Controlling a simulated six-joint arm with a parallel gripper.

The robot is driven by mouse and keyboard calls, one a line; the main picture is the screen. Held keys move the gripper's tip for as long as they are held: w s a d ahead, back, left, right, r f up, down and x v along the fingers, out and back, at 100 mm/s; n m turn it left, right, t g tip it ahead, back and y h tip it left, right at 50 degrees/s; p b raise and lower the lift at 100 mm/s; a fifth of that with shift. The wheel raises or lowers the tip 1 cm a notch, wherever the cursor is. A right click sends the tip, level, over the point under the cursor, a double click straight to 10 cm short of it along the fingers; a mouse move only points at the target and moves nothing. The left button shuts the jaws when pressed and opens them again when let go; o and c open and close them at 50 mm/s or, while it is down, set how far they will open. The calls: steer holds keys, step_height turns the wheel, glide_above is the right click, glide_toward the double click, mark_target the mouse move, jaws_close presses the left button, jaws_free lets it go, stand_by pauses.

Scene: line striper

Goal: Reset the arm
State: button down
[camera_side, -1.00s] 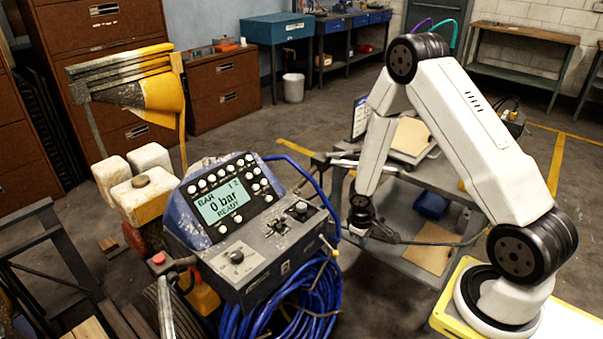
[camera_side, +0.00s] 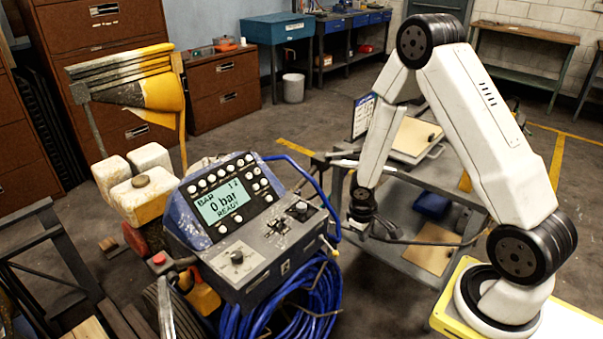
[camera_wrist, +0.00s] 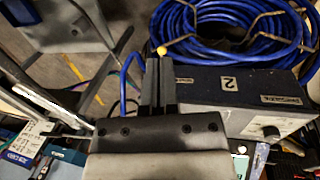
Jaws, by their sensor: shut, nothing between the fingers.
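My gripper (camera_side: 357,228) hangs at the end of the white arm, to the right of the line striper's grey control box (camera_side: 270,240). In the wrist view my gripper (camera_wrist: 158,62) has its two dark fingers close together, with nothing held between them. A yellow-tipped lever (camera_wrist: 162,50) shows just beyond the fingertips; I cannot tell the distance. In the side view the fingers are small and partly lost against the dark background.
A coiled blue hose (camera_side: 290,305) hangs below the control box, and also shows in the wrist view (camera_wrist: 205,30). A grey cart (camera_side: 400,245) stands behind my forearm, with a blue box (camera_side: 432,205) on its lower shelf. Open floor lies behind.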

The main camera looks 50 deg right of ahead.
steer(key=s+a+r+t+y, duration=0.2)
steer(key=s+a+r+t, duration=0.1)
steer(key=a+r, duration=1.1)
steer(key=shift+v, duration=1.25)
